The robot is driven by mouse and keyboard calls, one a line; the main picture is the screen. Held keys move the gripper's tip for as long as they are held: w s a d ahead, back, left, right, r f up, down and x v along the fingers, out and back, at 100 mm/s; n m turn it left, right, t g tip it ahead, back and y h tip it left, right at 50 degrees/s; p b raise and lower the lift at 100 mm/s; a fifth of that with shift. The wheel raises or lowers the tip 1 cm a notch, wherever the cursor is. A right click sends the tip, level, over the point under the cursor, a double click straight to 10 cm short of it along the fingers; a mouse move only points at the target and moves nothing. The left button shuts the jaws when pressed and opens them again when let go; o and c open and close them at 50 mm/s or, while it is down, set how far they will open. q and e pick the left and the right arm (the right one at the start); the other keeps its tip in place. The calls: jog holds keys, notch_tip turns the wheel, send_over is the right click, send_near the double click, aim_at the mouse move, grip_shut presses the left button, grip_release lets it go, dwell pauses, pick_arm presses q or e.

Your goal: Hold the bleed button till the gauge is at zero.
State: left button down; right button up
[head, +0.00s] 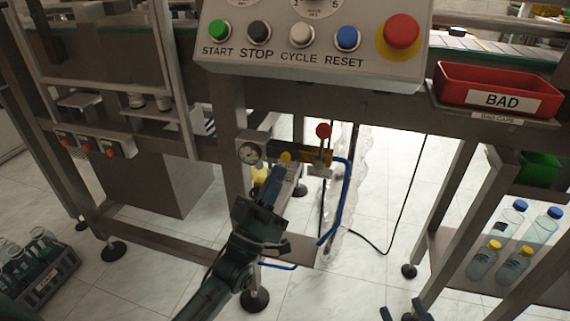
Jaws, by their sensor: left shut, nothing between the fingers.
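The round gauge (249,152) has a pale dial and sits on a grey block under the control panel. Its needle is too small to read. A yellow button (286,157) sits to the right of the gauge; I take it for the bleed button. My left gripper (278,170) is shut and empty, with its tips pointing up just below the button. I cannot tell whether the tips touch it. The tips and wrist hide part of the fittings behind. My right gripper (403,312) shows only as dark pieces at the bottom edge; its opening is unclear.
A red-knobbed lever (323,131) and a blue hose (345,195) are close on the right. The control panel (310,67) overhangs above. A red BAD bin (497,76) and several bottles (512,218) stand at the right. A bottle crate (42,278) is at the lower left.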

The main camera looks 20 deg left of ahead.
pick_arm(q)
jog(key=shift+w, duration=0.7)
jog(key=shift+w, duration=0.15)
dwell(1.5)
jog(key=shift+w+b, duration=0.3)
jog(key=shift+w, duration=0.35)
dwell(0.6)
dwell(1.9)
jog(key=shift+s+p, duration=0.35)
jog(key=shift+s, duration=0.45)
